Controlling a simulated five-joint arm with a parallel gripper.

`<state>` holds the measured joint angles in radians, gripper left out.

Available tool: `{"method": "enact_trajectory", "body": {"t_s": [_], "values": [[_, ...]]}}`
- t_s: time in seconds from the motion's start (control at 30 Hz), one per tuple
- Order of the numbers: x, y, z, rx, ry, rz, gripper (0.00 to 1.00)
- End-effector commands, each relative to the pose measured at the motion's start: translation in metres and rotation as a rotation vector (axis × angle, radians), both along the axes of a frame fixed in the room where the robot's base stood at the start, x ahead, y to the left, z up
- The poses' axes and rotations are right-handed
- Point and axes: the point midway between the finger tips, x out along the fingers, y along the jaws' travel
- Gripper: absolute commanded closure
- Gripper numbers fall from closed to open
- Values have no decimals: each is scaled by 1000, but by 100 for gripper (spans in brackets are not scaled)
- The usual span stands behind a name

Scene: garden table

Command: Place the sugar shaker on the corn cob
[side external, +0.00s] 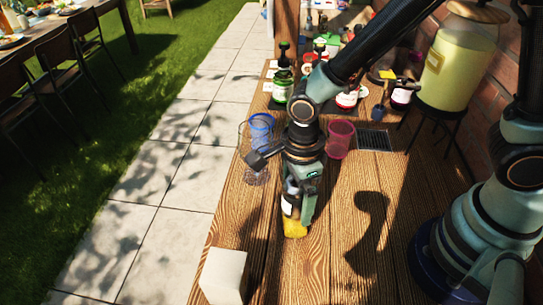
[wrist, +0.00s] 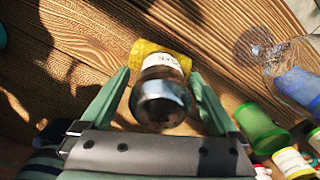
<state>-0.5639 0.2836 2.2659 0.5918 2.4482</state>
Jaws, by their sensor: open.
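The sugar shaker (wrist: 160,98), with a metal cap and a white label, stands between the two fingers of my gripper (wrist: 161,85) in the wrist view. The fingers are open, with a gap on each side of it. The yellow corn cob (wrist: 143,49) lies on the wooden table under the shaker's far end. In the side view the shaker (side external: 290,199) is upright directly above the corn cob (side external: 294,229) and appears to rest on it; my gripper (side external: 297,208) partly hides it.
A clear glass and a blue cup (side external: 262,122) stand behind my gripper, with a pink cup (side external: 340,137) to the right. A white block (side external: 223,275) sits near the table's front left edge. Bottles crowd the back. The wood right of the cob is clear.

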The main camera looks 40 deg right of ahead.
Motion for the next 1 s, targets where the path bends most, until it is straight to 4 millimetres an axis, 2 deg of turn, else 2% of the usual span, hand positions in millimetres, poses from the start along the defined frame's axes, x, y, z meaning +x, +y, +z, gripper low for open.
{"method": "enact_trajectory", "body": {"t_s": [0.17,0.53,0.7,0.83,1.0], "values": [[1,1,24,4,-5,0,5],[1,1,96,4,-5,0,5],[1,0,113,1,-3,0,5],[1,-2,120,4,-7,21,5],[8,-21,132,23,-56,205,5]]}}
